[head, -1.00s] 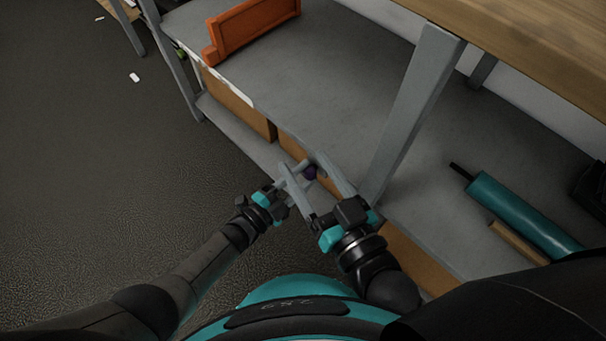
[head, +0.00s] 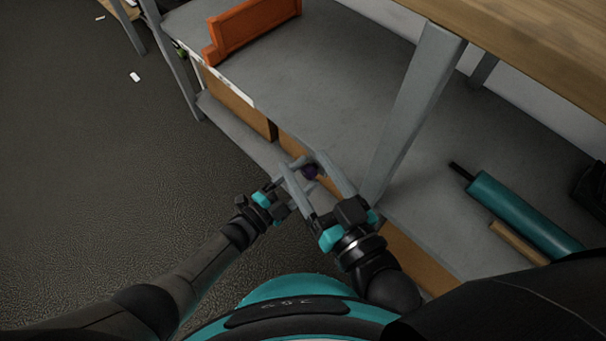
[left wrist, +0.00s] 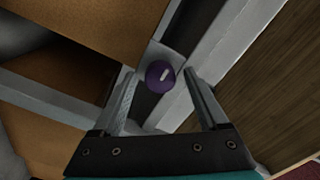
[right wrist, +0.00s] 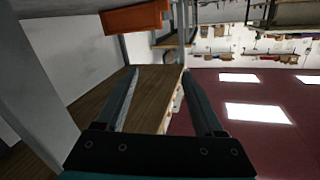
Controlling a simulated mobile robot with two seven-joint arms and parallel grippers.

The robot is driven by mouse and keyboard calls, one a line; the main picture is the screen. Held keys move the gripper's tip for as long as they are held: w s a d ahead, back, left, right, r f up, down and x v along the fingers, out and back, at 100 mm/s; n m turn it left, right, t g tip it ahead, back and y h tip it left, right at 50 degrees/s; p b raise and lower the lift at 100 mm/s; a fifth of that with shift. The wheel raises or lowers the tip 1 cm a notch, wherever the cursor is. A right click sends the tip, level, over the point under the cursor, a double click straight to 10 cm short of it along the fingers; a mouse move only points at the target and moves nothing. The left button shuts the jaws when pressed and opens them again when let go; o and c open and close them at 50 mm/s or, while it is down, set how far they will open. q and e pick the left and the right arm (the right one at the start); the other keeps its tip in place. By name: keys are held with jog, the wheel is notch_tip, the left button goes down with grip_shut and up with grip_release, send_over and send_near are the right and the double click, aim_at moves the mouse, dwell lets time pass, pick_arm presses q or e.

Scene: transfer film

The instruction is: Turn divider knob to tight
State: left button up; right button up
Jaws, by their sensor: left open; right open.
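The divider knob is a round purple knob with a short white mark (left wrist: 160,76), on a grey plate between the brown panels and the grey frame. In the head view the knob (head: 310,172) shows small below the grey shelf edge, partly behind my grippers. My left gripper (left wrist: 160,75) is open, with its fingers pointing at the knob, one to each side in the left wrist view; contact cannot be told. My right gripper (right wrist: 155,72) is open and empty; in the head view its fingers (head: 305,170) reach close to the knob and the left gripper.
A grey table leg (head: 415,110) stands just right of my right gripper. Brown boxes (head: 240,103) sit under the shelf. The floor at left is mostly clear.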

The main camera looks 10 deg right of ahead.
pick_arm(q)
jog(key=shift+s+a, duration=0.25)
jog(key=shift+a, duration=0.1)
jog(key=p+v, duration=0.3)
jog(key=v, duration=1.1)
jog(key=shift+s, duration=0.15)
pick_arm(e)
jog(key=shift+w+d+f+n+g+h, duration=0.2)
jog(key=shift+d+f+g+h, duration=0.65)
jog(key=shift+g, duration=0.45)
jog(key=shift+w+d+f+n+g+h, duration=0.3)
jog(key=shift+d+f+g, duration=0.35)
jog(key=shift+d+g, duration=0.5)
jog(key=shift+s+a, duration=0.1)
jog(key=shift+a, duration=0.05)
